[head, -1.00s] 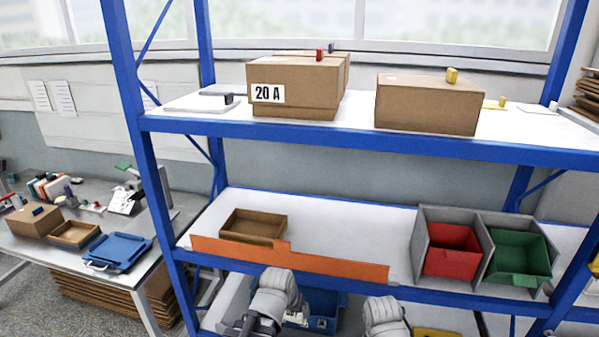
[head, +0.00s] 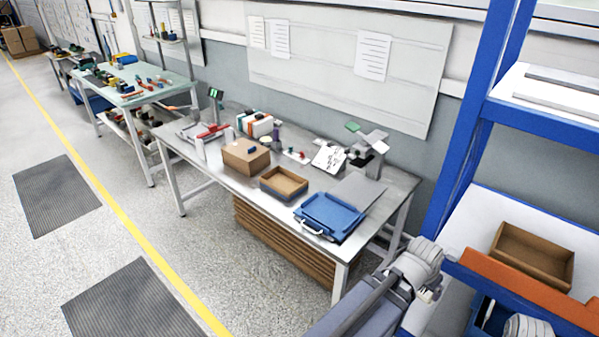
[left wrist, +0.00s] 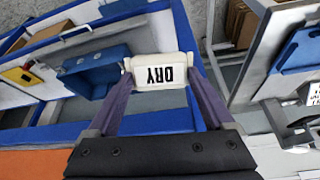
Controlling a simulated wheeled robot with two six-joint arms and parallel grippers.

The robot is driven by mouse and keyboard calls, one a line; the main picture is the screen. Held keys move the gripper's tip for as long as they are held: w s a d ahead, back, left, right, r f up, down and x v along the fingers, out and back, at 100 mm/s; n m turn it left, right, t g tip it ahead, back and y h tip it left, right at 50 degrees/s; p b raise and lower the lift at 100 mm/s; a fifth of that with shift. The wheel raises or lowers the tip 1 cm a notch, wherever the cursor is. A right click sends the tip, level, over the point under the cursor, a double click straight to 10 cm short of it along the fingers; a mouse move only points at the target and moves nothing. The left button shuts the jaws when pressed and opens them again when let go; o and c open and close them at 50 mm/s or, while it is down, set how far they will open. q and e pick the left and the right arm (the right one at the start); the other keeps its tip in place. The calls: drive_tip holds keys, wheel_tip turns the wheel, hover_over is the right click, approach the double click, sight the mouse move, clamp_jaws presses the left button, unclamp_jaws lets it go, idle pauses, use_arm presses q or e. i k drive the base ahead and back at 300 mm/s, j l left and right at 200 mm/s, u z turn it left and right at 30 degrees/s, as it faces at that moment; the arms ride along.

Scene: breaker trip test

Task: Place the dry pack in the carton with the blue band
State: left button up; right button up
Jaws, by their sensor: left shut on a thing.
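My left gripper (left wrist: 160,82) is shut on the dry pack (left wrist: 148,70), a small white block marked DRY, which appears upside down in the left wrist view. In the head view my left arm reaches in at the lower right, and the pack cannot be made out there. An open brown carton (head: 284,183) sits on the grey workbench, and another open one (head: 532,256) sits on the shelf. A closed brown box (head: 245,157) with a small blue piece on top stands on the bench. My right gripper is not in view.
A blue tray (head: 330,215) lies at the near end of the workbench (head: 225,190). The blue rack post (head: 470,140) and orange strip (head: 520,286) stand at the right. A blue bin (left wrist: 96,74) shows in the left wrist view. The floor left of the bench is clear.

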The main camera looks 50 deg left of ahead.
sight(283, 185)
drive_tip(key=j, duration=0.75)
drive_tip(key=k+j+z, duration=0.1)
drive_tip(key=j, duration=1.4)
drive_tip(key=i+j, duration=0.1)
drive_tip(key=j, duration=0.65)
drive_tip(key=i+j+z, duration=0.15)
drive_tip(key=j, duration=1.35)
